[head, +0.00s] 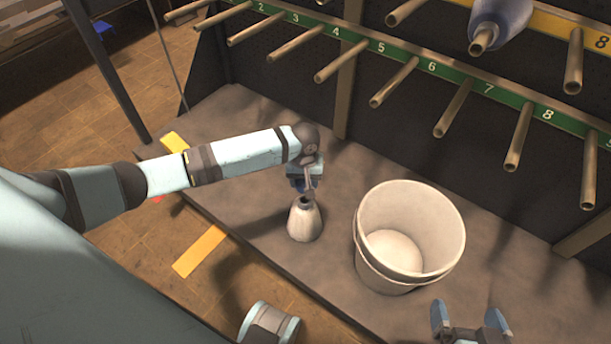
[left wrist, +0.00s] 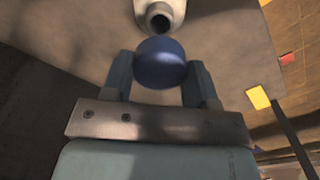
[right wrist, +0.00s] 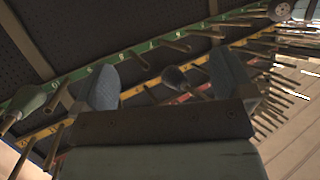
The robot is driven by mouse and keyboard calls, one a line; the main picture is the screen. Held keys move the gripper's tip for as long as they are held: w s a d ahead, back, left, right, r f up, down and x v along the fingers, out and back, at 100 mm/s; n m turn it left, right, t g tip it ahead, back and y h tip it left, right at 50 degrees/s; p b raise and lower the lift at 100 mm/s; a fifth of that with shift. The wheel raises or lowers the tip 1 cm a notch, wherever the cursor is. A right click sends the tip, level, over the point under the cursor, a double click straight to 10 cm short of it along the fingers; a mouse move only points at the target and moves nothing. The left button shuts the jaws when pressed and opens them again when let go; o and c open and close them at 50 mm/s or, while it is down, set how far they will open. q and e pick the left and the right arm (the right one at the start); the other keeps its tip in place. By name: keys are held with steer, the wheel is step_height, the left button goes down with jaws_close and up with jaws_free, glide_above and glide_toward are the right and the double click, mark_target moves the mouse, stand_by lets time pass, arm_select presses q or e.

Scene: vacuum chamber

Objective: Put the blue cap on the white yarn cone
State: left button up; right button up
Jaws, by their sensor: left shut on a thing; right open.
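The white yarn cone (head: 304,221) stands upright on the grey shelf, left of the bucket, with a dark hole in its top. My left gripper (head: 306,188) is just above the cone in the head view. In the left wrist view my left gripper (left wrist: 160,72) is shut on the blue cap (left wrist: 160,64), a round dark-blue piece between its fingers. The cone's top (left wrist: 160,17) shows just beyond the cap there, and the cap does not appear to be on it. My right gripper (head: 470,322) is open and empty at the bottom right of the head view.
A white bucket (head: 453,235) stands right of the cone on the grey shelf (head: 250,108). A numbered green rail (head: 455,76) with several pegs runs behind. A bluish cone (head: 502,20) hangs on an upper peg.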

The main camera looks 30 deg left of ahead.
arm_select(q)
steer(key=shift+r+p, duration=0.1)
steer(key=shift+p, duration=0.25)
arm_select(e)
steer(key=shift+d+r, duration=0.1)
steer(key=shift+d, duration=0.05)
arm_select(q)
steer(key=shift+r+p, duration=0.1)
steer(key=shift+p, duration=0.55)
steer(key=shift+f+b, duration=0.4)
steer(key=shift+f, duration=0.7)
step_height(320, 180, down, 2)
steer(key=shift+f+b, duration=0.2)
steer(key=shift+b, duration=0.25)
steer(key=shift+f, duration=0.8)
arm_select(e)
steer(key=shift+w+r, duration=0.2)
steer(key=shift+r, duration=0.05)
steer(key=shift+s+a+f, duration=0.15)
steer(key=shift+a+f, duration=0.05)
steer(key=shift+a, duration=0.05)
